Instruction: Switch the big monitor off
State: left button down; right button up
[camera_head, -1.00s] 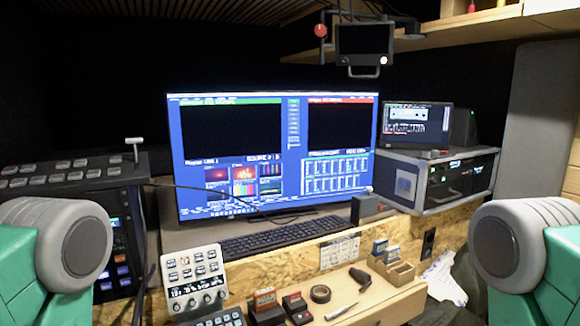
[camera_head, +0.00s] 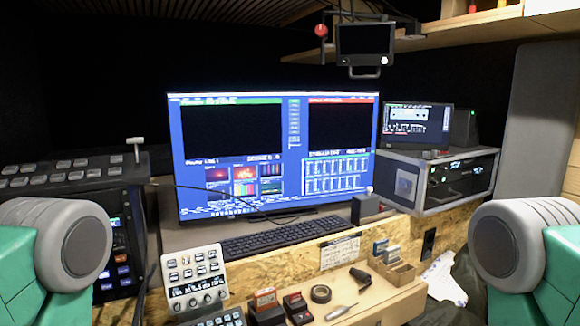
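The big monitor (camera_head: 234,126) stands at the middle of the desk and is lit. It shows a blue screen with two large black panels, small thumbnails and a grid of boxes. A dark cable hangs across its lower left part. No power button can be made out on it. My two arms show as grey and green links at the lower left and lower right edges. Neither gripper is in view, and nothing of mine touches the monitor.
A keyboard (camera_head: 275,237) lies before the monitor. A switcher panel (camera_head: 70,172) stands left, a white button box (camera_head: 194,276) in front. A small lit screen (camera_head: 417,123) sits on a rack case (camera_head: 440,180) at right. A dark small monitor (camera_head: 364,40) hangs above. Card readers and tape crowd the front ledge.

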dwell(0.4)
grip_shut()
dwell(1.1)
